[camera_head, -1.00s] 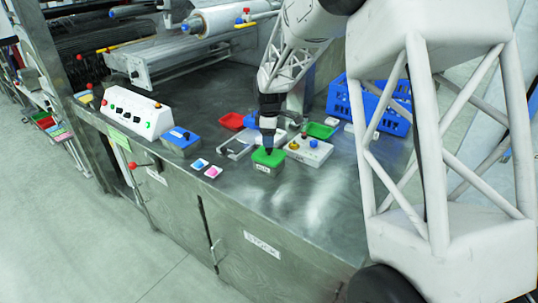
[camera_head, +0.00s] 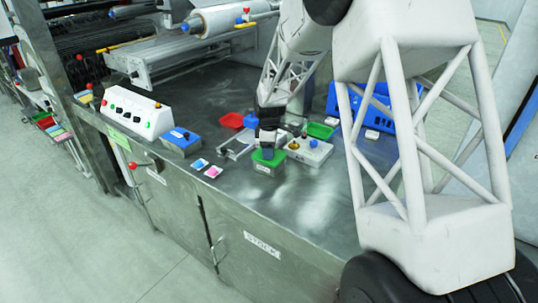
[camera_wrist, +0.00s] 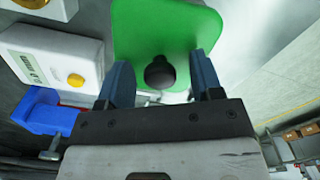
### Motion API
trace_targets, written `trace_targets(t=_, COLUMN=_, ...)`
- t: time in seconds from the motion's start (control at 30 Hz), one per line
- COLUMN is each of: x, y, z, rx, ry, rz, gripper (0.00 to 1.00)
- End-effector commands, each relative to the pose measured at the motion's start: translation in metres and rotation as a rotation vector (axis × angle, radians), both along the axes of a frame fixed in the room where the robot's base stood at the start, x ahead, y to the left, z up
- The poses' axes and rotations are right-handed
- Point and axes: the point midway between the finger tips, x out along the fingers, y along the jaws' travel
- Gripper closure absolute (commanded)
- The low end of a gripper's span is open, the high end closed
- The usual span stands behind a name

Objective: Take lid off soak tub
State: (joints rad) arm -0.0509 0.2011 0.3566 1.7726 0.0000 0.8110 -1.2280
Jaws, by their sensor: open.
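The soak tub (camera_head: 266,168) is a small pale box with a label on its front, standing on the metal counter. Its green lid (camera_head: 277,158) sits on top of it. In the wrist view the green lid (camera_wrist: 165,28) fills the upper middle, with a dark round knob (camera_wrist: 160,73) on it. My gripper (camera_head: 268,152) is right over the lid. In the wrist view its two blue fingers (camera_wrist: 164,78) are open, one on each side of the knob, with a gap to it on both sides. The gripper hides part of the lid in the head view.
A red tray (camera_head: 231,120), a green tray (camera_head: 320,131) and a blue crate (camera_head: 362,112) lie behind.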

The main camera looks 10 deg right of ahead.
Motion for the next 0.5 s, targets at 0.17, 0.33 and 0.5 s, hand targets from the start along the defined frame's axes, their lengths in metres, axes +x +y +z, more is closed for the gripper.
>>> trace_targets(t=0.17, x=0.0, y=0.0, z=0.0, rx=0.0, ry=0.0, rz=0.0, gripper=0.4)
trace_targets(t=0.33, x=0.0, y=0.0, z=0.0, rx=0.0, ry=0.0, rz=0.0, gripper=0.63)
trace_targets(t=0.5, x=0.0, y=0.0, z=0.0, rx=0.0, ry=0.0, rz=0.0, gripper=0.89)
